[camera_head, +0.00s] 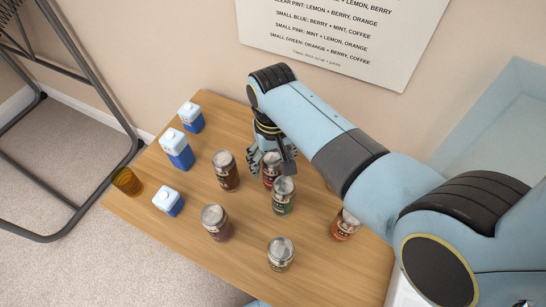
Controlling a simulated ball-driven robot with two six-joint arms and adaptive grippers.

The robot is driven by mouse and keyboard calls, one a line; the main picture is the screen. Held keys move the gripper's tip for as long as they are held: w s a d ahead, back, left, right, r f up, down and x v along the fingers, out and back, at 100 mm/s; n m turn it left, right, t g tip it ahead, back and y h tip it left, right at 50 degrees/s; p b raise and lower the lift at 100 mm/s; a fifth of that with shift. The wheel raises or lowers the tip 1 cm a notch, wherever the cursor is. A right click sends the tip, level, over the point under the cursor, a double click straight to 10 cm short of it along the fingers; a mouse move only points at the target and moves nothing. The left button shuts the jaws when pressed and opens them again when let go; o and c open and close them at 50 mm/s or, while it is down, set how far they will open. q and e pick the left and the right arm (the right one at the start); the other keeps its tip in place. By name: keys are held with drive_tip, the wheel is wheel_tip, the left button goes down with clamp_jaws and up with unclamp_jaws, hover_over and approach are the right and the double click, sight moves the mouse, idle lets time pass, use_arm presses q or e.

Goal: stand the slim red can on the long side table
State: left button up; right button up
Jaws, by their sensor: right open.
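My right gripper (268,160) points down over the back middle of a wooden table (335,272). It is open, its fingers close around or just behind a reddish container (271,171) with a silvery top. The arm and fingers partly hide this container, and I cannot tell whether they touch it. No slim red can stands out clearly; the containers look like short jars or cans. I cannot tell whether this is the long side table. My left gripper is not in view.
Brown (227,172), green (283,196), dark red (216,224), pale-labelled (280,254) and orange-red (344,226) containers stand around the gripper. Blue-white cartons (177,149) and an amber glass (127,181) are at left. A sign (340,35) hangs behind.

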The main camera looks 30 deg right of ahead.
wheel_tip(320, 180, up, 5)
drive_tip(key=p, duration=0.4)
drive_tip(key=shift+r, duration=1.5)
